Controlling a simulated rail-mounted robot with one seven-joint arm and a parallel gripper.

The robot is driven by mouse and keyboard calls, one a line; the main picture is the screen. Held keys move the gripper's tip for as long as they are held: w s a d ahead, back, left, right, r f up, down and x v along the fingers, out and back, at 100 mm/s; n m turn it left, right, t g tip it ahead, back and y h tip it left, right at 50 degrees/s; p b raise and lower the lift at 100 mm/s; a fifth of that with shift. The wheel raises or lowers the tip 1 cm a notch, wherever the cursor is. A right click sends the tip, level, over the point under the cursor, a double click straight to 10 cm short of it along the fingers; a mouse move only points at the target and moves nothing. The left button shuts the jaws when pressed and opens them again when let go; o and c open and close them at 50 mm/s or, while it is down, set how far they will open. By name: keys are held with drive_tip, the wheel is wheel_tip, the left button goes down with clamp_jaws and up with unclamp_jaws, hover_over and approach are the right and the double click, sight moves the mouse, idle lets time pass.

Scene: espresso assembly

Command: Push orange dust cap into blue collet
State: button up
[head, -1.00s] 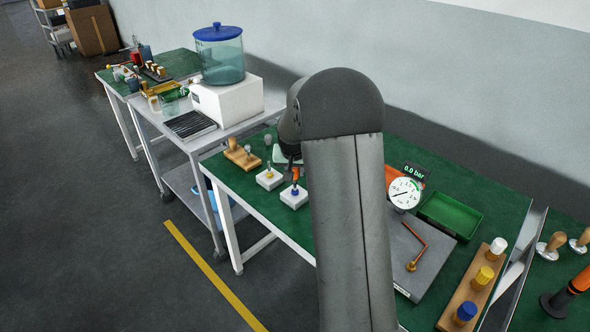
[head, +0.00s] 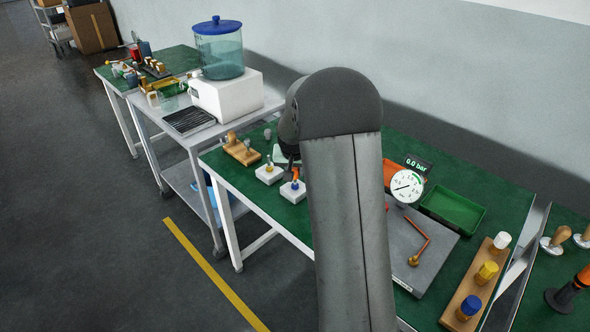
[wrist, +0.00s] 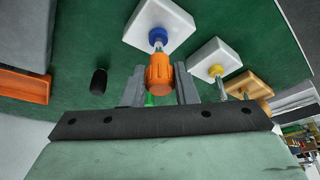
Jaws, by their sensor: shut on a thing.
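The orange dust cap (wrist: 160,74) is between the two fingers of my gripper (wrist: 159,72), which is shut on it. The blue collet (wrist: 157,35) sits on a white block (wrist: 150,14). A short metallic stem shows between the cap and the collet, and the cap is lined up with it. I cannot tell how far the stem sits in the collet. In the head view the orange cap (head: 296,172) is just above the blue collet (head: 295,184), partly hidden by my arm.
A second white block with a yellow collet (wrist: 216,71) stands close beside, then a wooden stand (wrist: 249,88). A dark cylinder (wrist: 98,81) and an orange bin (wrist: 24,86) lie on the other side. The green mat (wrist: 95,35) is clear between.

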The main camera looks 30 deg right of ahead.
drive_tip(key=shift+f, duration=0.1)
drive_tip(key=o, duration=1)
drive_tip(key=v, duration=1.7)
drive_tip(key=shift+r, duration=0.2)
drive_tip(key=s+a+f+n+g, duration=0.1)
drive_tip(key=s+a+f+n, duration=0.1)
drive_tip(key=s+a, duration=0.3)
drive_tip(key=s+a+f+n+g+y+p, duration=0.1)
drive_tip(key=s+a, duration=0.4)
drive_tip(key=s, duration=0.9)
drive_tip(key=s+a+f+n+g+y+p, duration=0.1)
drive_tip(key=s+a+f+n, duration=0.2)
drive_tip(key=s, duration=0.7)
drive_tip(key=shift+a+f+g, duration=0.3)
drive_tip(key=shift+a+f, duration=0.55)
drive_tip(key=shift+a, duration=0.25)
